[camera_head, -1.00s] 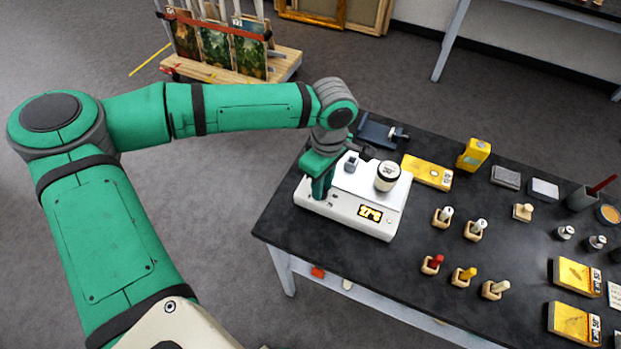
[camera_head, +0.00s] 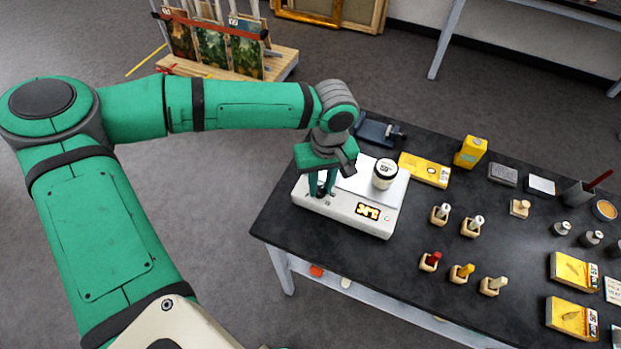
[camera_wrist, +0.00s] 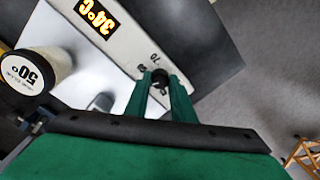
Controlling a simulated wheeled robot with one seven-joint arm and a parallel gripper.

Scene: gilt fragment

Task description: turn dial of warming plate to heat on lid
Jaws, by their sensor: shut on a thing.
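The white warming plate (camera_head: 350,215) stands at the left end of the black table, with a lit orange display. In the wrist view the display (camera_wrist: 97,17) reads 34°C. My gripper (camera_wrist: 160,84) is shut on the small black dial (camera_wrist: 160,77) on the plate's top, and a "70" mark shows beside it. In the head view my gripper (camera_head: 321,187) points down at the plate's left part and hides the dial. A white jar with a dark band (camera_head: 385,172) stands on the plate; its lid (camera_wrist: 22,72) reads 50°.
A small grey block (camera_wrist: 103,102) sits on the plate beside my gripper. A yellow box (camera_head: 425,170) lies right of the plate, and a dark blue device (camera_head: 377,132) is behind it. Several small bottles in wooden holders and yellow packs fill the table's right.

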